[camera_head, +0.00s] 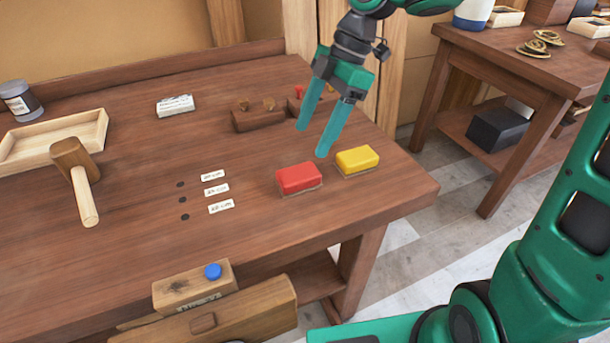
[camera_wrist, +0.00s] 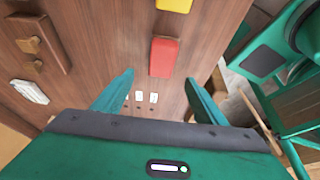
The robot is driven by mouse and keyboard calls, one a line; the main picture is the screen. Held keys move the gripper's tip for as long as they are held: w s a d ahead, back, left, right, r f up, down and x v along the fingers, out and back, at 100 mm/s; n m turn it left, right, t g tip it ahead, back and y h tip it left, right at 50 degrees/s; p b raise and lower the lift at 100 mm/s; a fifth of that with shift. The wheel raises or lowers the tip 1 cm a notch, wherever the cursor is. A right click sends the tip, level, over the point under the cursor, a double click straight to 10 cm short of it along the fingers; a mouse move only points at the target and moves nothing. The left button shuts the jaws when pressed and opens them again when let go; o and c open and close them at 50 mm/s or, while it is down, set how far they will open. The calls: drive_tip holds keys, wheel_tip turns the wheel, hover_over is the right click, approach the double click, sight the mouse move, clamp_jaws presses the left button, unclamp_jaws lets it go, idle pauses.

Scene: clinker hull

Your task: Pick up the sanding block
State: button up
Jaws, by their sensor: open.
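Two blocks that look like sanding blocks lie on the brown workbench (camera_head: 250,222). The red block (camera_head: 298,178) and the yellow block (camera_head: 357,160) each have a thin greyish base. I cannot tell which one the task means. My gripper (camera_head: 311,141) is open and empty, above the bench, and appears just behind and above the blocks. In the wrist view, the red block (camera_wrist: 164,58) lies ahead of the spread fingers, and the yellow block (camera_wrist: 174,4) is cut off at the top edge.
A mallet (camera_head: 74,170) leans on a pale wooden tray (camera_head: 50,143) at left. Small labels (camera_head: 215,190) lie left of the red block. A wooden rack (camera_head: 257,117) and a white packet (camera_head: 175,106) stand farther back. Bare bench lies in front of the blocks.

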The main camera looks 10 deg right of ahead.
sight(299, 172)
drive_tip(key=x, duration=0.9)
drive_tip(key=shift+s+d+f, duration=0.1)
drive_tip(key=shift+d+f, duration=0.15)
drive_tip(key=shift+f, duration=0.1)
drive_tip(key=c, duration=1.2)
